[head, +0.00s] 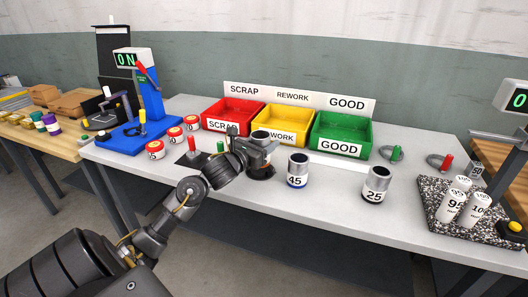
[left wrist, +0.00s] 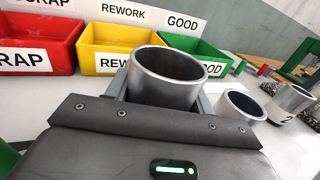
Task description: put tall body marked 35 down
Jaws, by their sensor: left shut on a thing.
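My left gripper (head: 262,148) is shut on a tall metal body (head: 260,134), which stands upright between its fingers. The body's open rim faces up and shows large in the left wrist view (left wrist: 168,75). Its number is hidden behind the gripper, so I cannot read a 35. Its lower end is close to the grey table (head: 330,205), but I cannot tell whether it touches. The tall body marked 45 (head: 298,170) stands just right of it, and the one marked 25 (head: 376,184) stands further right. My right gripper is not in view.
Red scrap (head: 228,113), yellow rework (head: 285,125) and green good (head: 342,134) bins stand behind the gripper. A blue press (head: 150,95) and several small red-topped tins (head: 155,150) are at left. A speckled tray (head: 437,208) holds white cylinders at right. The table between 45 and 25 is clear.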

